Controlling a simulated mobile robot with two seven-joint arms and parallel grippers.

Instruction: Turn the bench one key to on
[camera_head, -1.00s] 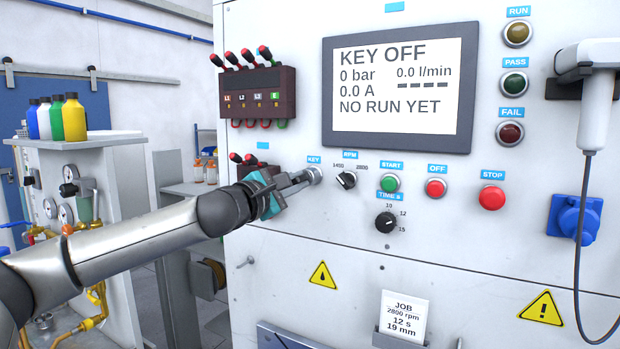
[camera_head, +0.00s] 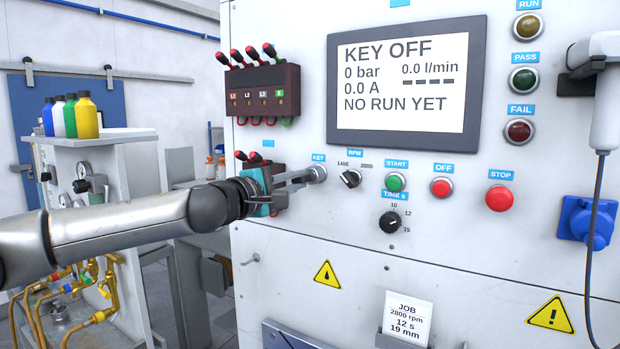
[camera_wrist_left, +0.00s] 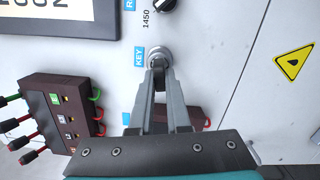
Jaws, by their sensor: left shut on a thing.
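The bench key switch (camera_head: 317,173) is a round metal lock on the white panel, under a blue KEY label (camera_head: 318,158). My left gripper (camera_head: 308,177) reaches it from the left, its fingers shut at the lock. In the left wrist view, the fingertips (camera_wrist_left: 159,66) meet on the key at the lock's face (camera_wrist_left: 158,53); the key itself is mostly hidden between them. The screen (camera_head: 402,82) reads KEY OFF, 0 bar and NO RUN YET. My right gripper is not in view.
Right of the key are the RPM knob (camera_head: 350,178), green START button (camera_head: 396,182), red OFF button (camera_head: 441,187) and red STOP button (camera_head: 499,198). A dark lead block (camera_head: 264,90) juts out above the left gripper. The TIME knob (camera_head: 390,222) sits below START.

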